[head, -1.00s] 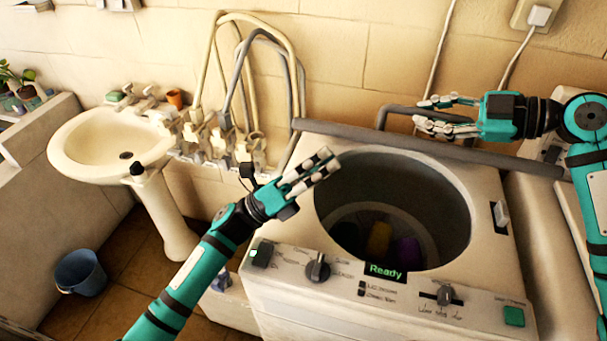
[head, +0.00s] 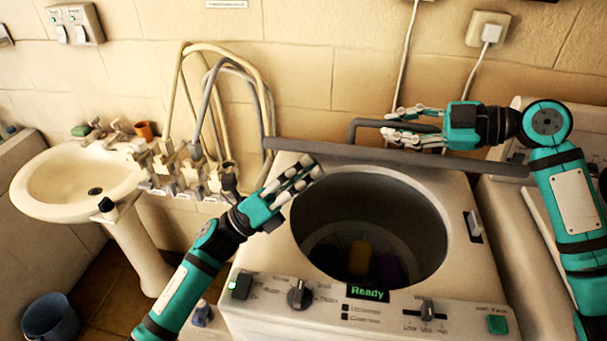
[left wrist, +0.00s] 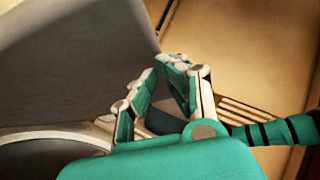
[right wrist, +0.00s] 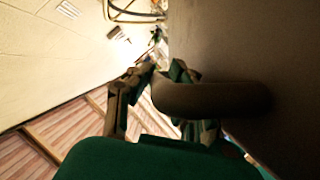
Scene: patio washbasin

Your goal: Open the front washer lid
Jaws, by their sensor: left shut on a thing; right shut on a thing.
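The front washer (head: 265,270) has its round drum opening uncovered. Its grey lid (head: 400,156) stands raised along the back of the opening, nearly edge-on in the head view. My right gripper (head: 395,125) is behind the lid, shut on the grey tubular lid handle (head: 365,124); the handle also shows large in the right wrist view (right wrist: 215,98). My left gripper (head: 305,175) is at the left rim of the opening, just below the lid's left part. Its fingers are shut, but what is between them is hidden. The lid fills the upper left of the left wrist view (left wrist: 70,60).
Yellow and purple items (head: 359,256) lie in the drum. The front panel has knobs and a lit "Ready" display (head: 367,292). A washbasin (head: 50,205), taps and hoses (head: 225,60) are to the left. Another appliance (head: 500,200) stands close on the right.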

